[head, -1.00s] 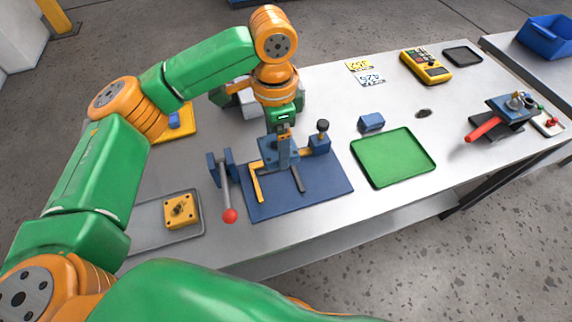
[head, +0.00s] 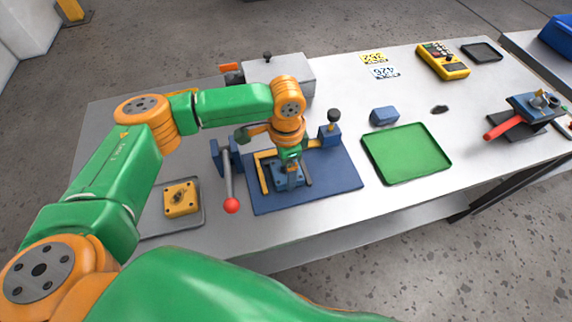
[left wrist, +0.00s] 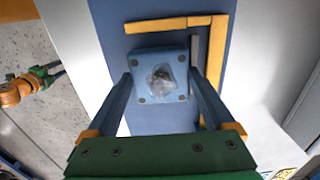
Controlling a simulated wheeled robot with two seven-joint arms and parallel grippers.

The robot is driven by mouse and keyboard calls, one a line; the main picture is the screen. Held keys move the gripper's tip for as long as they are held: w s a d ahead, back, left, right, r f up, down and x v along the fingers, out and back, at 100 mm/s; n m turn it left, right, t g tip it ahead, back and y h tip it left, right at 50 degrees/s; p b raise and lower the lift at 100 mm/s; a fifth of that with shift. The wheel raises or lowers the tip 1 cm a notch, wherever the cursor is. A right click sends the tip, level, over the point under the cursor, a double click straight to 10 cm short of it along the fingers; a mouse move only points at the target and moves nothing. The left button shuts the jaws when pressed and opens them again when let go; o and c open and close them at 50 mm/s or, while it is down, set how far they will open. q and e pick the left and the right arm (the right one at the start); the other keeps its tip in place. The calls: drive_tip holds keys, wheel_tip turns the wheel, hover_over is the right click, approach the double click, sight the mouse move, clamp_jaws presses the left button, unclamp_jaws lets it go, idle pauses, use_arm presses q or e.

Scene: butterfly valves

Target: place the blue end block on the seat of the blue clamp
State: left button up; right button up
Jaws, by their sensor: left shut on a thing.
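The blue end block (left wrist: 160,75) is a square plate with corner bolts and a pale centre. It also shows in the head view (head: 287,178), partly under my left gripper (head: 289,166). In the left wrist view my left gripper (left wrist: 161,84) has one finger on each side of the block and is shut on it. The blue clamp has a flat blue base (head: 338,187), a yellow L-shaped bracket (head: 262,172) and a black-knobbed post (head: 331,130). The block is within the bracket, low over the base; contact underneath is hidden. A small part of my right arm (left wrist: 30,86) shows.
A red-balled lever (head: 230,190) stands left of the base. A grey tray holds a yellow block (head: 181,198). A green tray (head: 408,152) and small blue block (head: 384,116) lie to the right. A grey box (head: 290,72) stands behind.

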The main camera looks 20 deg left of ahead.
use_arm(q)
drive_tip(key=o, duration=1.6)
drive_tip(key=shift+f, duration=0.1)
drive_tip(key=shift+c, duration=0.2)
wheel_tip(320, 180, up, 12)
drive_tip(key=b, duration=0.1)
